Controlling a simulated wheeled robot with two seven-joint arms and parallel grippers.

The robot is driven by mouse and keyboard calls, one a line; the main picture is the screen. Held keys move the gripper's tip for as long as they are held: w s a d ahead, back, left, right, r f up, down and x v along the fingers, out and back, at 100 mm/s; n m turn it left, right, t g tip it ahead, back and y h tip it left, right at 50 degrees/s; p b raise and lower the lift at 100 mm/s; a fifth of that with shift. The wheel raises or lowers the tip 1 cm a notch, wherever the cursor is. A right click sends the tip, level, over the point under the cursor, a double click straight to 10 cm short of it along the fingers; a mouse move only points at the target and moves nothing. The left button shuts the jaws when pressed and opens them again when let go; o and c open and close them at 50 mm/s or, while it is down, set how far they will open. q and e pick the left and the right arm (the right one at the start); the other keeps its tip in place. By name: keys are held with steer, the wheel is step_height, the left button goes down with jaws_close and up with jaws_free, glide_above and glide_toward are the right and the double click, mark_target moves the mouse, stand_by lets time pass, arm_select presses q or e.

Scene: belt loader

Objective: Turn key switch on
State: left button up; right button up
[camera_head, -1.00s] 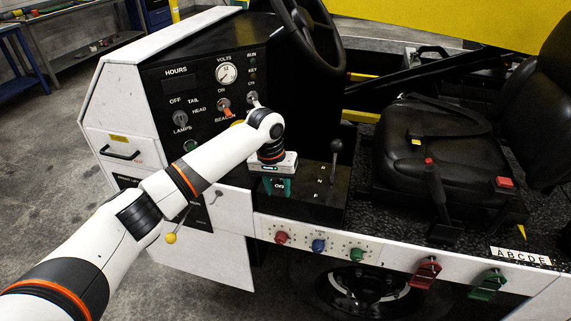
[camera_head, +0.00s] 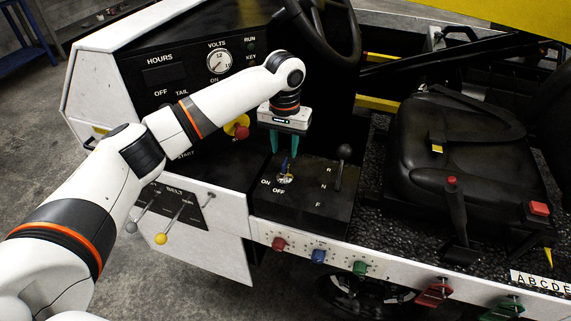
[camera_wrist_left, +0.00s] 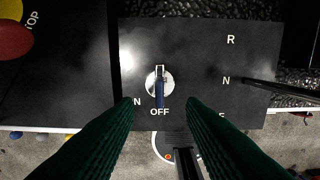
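The key switch (camera_head: 285,177) is on the black console top, with ON and OFF printed beside it. In the left wrist view, the key switch (camera_wrist_left: 167,78) is a round silver plate with a slim blue key standing in it. The key lies in line with the OFF label; the ON label is partly hidden by a finger. My left gripper (camera_head: 284,151) points down just above the key, its teal fingers apart. In the left wrist view the gripper (camera_wrist_left: 160,106) has one finger on each side of the key's line, with nothing between them. My right gripper is not in view.
A gear lever (camera_head: 344,152) stands right of the switch by the R, N, F labels. A red stop button (camera_head: 242,132) on yellow is to the left. The steering wheel (camera_head: 320,30) is behind, the seat (camera_head: 440,150) right, and coloured knobs (camera_head: 318,256) sit below the console edge.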

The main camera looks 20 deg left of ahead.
mark_target(285, 161)
arm_select(q)
step_height(285, 161, down, 4)
steer(key=shift+r, duration=0.1)
steer(key=shift+w+f+p, duration=0.1)
steer(key=shift+f+p, duration=0.4)
steer(key=shift+f, duration=1.85)
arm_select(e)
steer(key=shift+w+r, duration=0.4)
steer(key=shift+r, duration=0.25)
arm_select(q)
jaws_close()
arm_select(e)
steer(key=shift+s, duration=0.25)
